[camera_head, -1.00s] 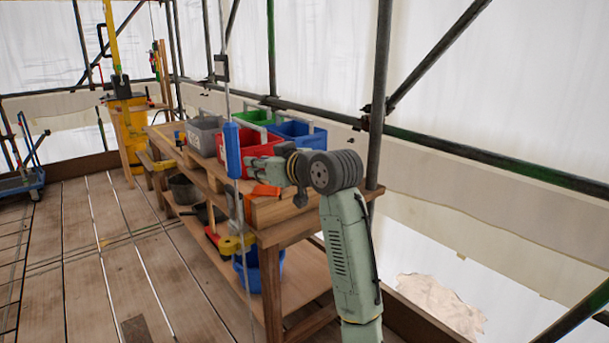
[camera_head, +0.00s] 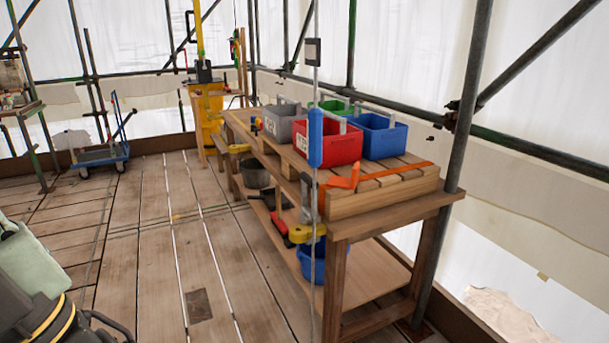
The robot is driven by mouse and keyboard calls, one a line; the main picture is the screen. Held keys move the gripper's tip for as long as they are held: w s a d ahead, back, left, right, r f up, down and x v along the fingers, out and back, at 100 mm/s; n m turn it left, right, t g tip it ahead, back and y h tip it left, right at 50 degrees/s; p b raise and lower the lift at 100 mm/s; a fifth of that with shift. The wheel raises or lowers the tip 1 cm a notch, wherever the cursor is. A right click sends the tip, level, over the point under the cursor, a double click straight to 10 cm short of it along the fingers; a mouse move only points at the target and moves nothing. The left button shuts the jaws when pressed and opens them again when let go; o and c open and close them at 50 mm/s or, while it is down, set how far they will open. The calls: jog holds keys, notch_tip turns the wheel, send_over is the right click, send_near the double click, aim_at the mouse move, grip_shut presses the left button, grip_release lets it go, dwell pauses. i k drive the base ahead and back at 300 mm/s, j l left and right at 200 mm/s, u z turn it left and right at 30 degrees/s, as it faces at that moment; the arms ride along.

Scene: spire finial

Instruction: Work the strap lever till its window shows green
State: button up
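An orange strap (camera_head: 395,172) runs over the slatted wooden block (camera_head: 385,203) at the near end of the workbench. A bent orange end (camera_head: 345,178) stands up at the strap's left side. A grey metal piece (camera_head: 307,200) hangs at the bench's near left edge, beside the strap; I cannot tell whether it is the strap lever. No green or other coloured window can be made out at this size. My gripper is out of view.
Red (camera_head: 332,145), blue (camera_head: 378,136), green and grey (camera_head: 284,125) bins stand on the bench (camera_head: 385,213). A vertical rod with a blue sleeve (camera_head: 315,140) stands before it. A scaffold pole (camera_head: 465,100) rises at its right corner. Floor left of the bench is mostly clear.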

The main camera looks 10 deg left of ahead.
aim_at(306, 180)
jog(key=i+j+z, duration=0.1)
jog(key=i+j, duration=0.15)
jog(key=j, duration=0.15)
jog(key=i+j, duration=0.2)
jog(key=j, duration=0.2)
jog(key=i+j+z, duration=0.15)
jog(key=j, duration=0.2)
jog(key=i+j, duration=0.25)
jog(key=j, duration=0.2)
jog(key=i+j+z, duration=0.15)
jog(key=j, duration=0.25)
jog(key=i+j+z, duration=0.1)
jog(key=j, duration=0.35)
jog(key=i+j, duration=0.25)
jog(key=j, duration=0.2)
jog(key=i+j+z, duration=0.15)
jog(key=j, duration=0.3)
jog(key=i+j, duration=0.25)
jog(key=i, duration=0.25)
jog(key=z, duration=0.05)
